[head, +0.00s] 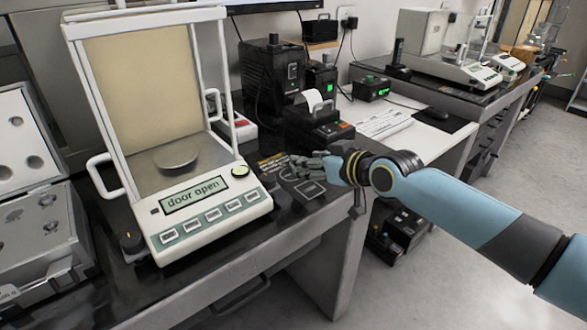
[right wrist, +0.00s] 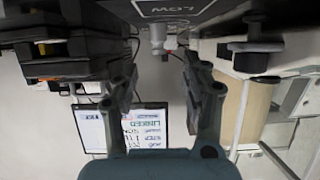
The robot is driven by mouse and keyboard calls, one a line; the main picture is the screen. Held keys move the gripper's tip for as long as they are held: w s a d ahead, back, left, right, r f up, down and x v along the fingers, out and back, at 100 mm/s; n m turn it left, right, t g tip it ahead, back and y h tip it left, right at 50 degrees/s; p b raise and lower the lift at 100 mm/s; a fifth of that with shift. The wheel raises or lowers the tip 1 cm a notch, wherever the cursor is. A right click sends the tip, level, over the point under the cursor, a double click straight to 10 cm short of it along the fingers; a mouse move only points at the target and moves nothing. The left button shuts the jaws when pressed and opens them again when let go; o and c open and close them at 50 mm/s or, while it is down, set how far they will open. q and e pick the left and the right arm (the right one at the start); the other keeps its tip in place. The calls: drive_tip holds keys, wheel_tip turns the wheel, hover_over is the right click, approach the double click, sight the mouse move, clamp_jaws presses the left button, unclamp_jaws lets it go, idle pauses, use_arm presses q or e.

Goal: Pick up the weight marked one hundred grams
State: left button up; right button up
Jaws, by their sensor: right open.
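In the right wrist view, which is upside down, a small silvery knobbed piece (right wrist: 157,36) stands on a dark surface, between and beyond my fingertips. It looks like a weight, but no marking on it can be read. My right gripper (right wrist: 158,82) is open and empty, apart from the piece. In the head view my right gripper (head: 303,167) is low over the dark table, just right of the balance, and hides the piece. An open grey weight case (head: 42,255) lies at the left edge, with round pieces in its recesses. My left gripper is not in view.
A balance (head: 210,222) reading "door open" stands left of my right gripper, its pan (head: 176,158) empty. A printer (head: 318,122) and black units (head: 272,75) stand behind. A mat with white outlines (head: 311,190) lies by the table's front edge. A keyboard (head: 384,124) is farther right.

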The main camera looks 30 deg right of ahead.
drive_tip(key=b+x, duration=0.1)
drive_tip(key=x, duration=0.4)
drive_tip(key=shift+d, duration=0.1)
clamp_jaws()
